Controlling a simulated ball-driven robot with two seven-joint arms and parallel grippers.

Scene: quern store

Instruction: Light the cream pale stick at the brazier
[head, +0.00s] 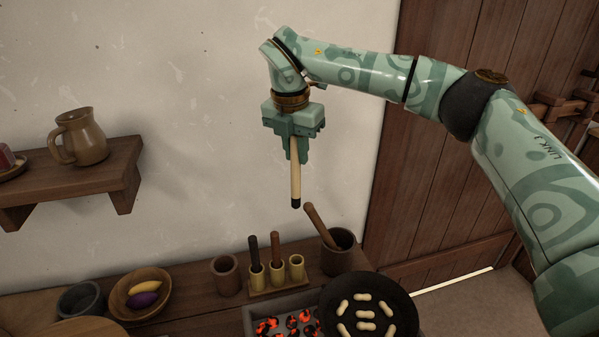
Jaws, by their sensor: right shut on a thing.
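My right gripper (294,150) is shut on the cream pale stick (295,182), which hangs upright below it in front of the wall. The stick's lower end is black and shows no flame. The brazier (250,313) is a grey tray of glowing orange and black coals (291,321) at the bottom of the view. Its front is cut off by the frame edge. The stick's tip is above and behind the brazier, well apart from the coals. My left gripper is not in view.
A dark pan (388,299) with several pale pieces covers the brazier's right side. Behind stand a holder (279,285) with two sticks and an empty third cup, a brown cup (226,275), and a pot (338,252) with a leaning wooden handle. A fruit bowl (119,301) sits left.

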